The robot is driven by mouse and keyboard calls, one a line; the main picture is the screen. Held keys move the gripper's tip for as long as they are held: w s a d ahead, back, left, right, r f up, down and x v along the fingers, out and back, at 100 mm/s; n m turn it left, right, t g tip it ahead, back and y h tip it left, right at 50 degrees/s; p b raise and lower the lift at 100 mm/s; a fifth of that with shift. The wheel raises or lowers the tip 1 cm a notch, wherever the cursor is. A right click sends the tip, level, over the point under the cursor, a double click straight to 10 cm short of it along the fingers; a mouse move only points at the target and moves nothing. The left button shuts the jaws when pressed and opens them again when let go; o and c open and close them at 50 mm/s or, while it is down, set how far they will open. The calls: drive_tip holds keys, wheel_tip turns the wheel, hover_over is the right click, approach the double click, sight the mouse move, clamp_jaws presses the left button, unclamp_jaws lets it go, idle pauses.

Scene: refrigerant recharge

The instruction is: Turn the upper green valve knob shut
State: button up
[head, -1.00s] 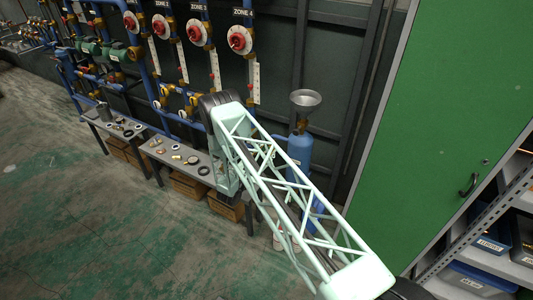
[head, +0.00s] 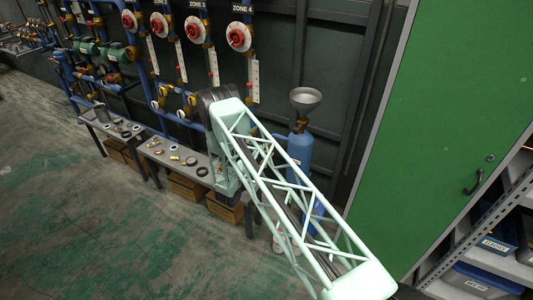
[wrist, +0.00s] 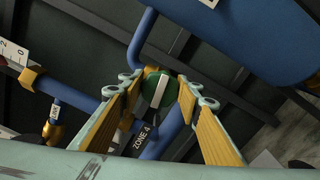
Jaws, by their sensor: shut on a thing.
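The green valve knob (wrist: 158,90) with a white bar across its face is in the middle of the wrist view, beside a blue pipe labelled ZONE 4. My gripper (wrist: 164,90) has its two yellow-padded fingers on the left and right of the knob, shut on it. The white bar stands almost upright in the picture, tilted a little. In the head view my arm hides the gripper and the knob. I cannot see a second green knob to compare heights.
A large blue cylinder (wrist: 235,40) fills the top right of the wrist view, close to the right finger. In the head view a blue cylinder (head: 300,148) stands under a metal funnel (head: 305,99). A low bench (head: 150,148) with loose fittings runs along the pipes. The floor in front is clear.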

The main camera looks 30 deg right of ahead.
drive_tip(key=shift+m, duration=0.9)
drive_tip(key=shift+b, duration=0.3)
drive_tip(key=o, duration=0.9)
drive_tip(key=shift+v, duration=6)
